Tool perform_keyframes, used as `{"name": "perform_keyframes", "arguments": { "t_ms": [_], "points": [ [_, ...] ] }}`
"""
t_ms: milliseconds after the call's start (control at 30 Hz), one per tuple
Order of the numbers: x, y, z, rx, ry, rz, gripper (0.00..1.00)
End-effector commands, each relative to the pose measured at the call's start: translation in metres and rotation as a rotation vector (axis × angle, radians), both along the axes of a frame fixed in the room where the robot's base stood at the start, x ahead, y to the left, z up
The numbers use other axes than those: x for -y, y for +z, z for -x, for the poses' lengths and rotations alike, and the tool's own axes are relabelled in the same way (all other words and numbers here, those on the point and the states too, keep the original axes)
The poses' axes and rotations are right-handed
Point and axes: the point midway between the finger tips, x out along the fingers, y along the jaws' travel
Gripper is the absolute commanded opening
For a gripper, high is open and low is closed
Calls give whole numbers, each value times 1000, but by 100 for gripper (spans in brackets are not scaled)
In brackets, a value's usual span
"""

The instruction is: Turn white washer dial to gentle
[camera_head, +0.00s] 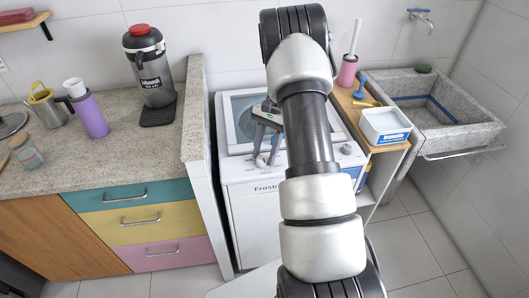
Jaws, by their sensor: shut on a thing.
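The white washer (240,207) stands in the middle, between the granite counter and the stone sink. Its lid with a dark window is partly hidden behind my arm. A white dial (262,160) sits on the front control panel, left of my arm. My gripper (264,158) reaches down over the panel, with its fingertips at this dial and closed on it. The dial's pointer and the setting marks are too small to read. Another round knob (346,148) shows on the panel right of my arm.
Left, a granite counter (130,165) holds a black jug (152,75), a purple bottle (88,112) and a metal pot. Right, a wooden shelf (352,112) holds a white box (385,124) and a pink brush holder (348,70) beside the stone sink (455,120).

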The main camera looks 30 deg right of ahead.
Motion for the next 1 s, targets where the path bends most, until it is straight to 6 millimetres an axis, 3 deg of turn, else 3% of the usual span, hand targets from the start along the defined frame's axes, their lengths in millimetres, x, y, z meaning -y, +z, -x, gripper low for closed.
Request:
{"name": "perform_keyframes", "arguments": {
  "t_ms": [467,500,600,1000],
  "points": [
    [0,-1,1,-2,-14,0,15],
    [0,-1,1,-1,-13,0,43],
    [0,-1,1,-1,-13,0,55],
    [4,9,-2,2,-12,1,55]
  ]
}}
